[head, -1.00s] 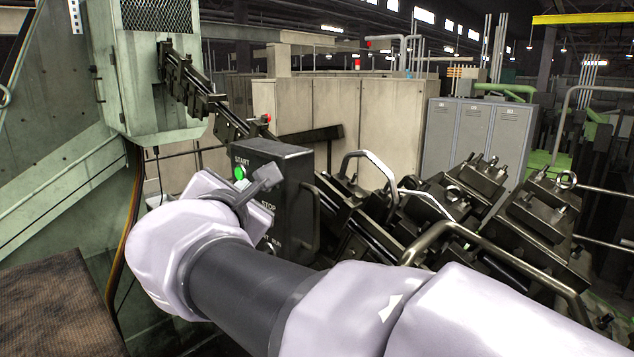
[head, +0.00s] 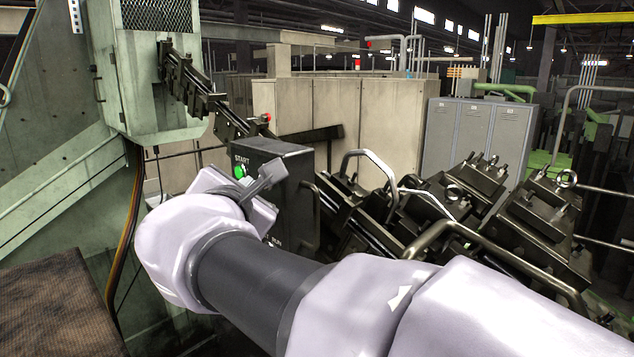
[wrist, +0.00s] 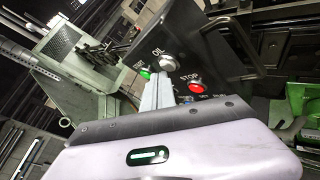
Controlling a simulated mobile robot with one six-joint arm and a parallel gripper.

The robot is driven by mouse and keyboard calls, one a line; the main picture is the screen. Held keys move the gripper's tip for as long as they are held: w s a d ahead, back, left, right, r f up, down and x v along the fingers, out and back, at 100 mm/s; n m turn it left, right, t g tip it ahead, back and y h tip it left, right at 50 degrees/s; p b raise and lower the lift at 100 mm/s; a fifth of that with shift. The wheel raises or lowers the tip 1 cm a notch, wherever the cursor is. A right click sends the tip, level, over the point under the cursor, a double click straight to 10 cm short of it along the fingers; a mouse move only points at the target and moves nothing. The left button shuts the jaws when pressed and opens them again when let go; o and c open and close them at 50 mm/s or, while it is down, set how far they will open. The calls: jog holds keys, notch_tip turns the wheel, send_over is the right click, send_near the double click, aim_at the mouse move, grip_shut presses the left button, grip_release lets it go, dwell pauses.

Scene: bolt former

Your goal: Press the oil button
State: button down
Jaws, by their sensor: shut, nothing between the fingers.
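The oil button (wrist: 168,62) is a pale silver knob beside the OIL lettering on the dark control box (head: 270,150). In the wrist view my gripper (wrist: 163,80) is shut and empty, its grey fingers pointing up the panel with the tips just below the oil button. I cannot tell whether they touch it. In the head view my gripper (head: 268,175) is in front of the box, and the oil button cannot be made out there.
A green START button (wrist: 145,73) lies left of the fingers, and a red STOP button (wrist: 196,86) lies right of them. A bent metal handle (head: 365,165) and dark machine parts stand right of the box. A green machine housing (head: 155,70) stands at left.

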jog(key=shift+w+d, duration=0.35)
jog(key=shift+w, duration=0.05)
dwell(0.8)
jog(key=shift+s, duration=0.1)
jog(key=shift+s+a, duration=0.55)
jog(key=s+a, duration=0.3)
jog(key=shift+s+a, duration=0.15)
jog(key=shift+s, duration=0.25)
dwell(0.6)
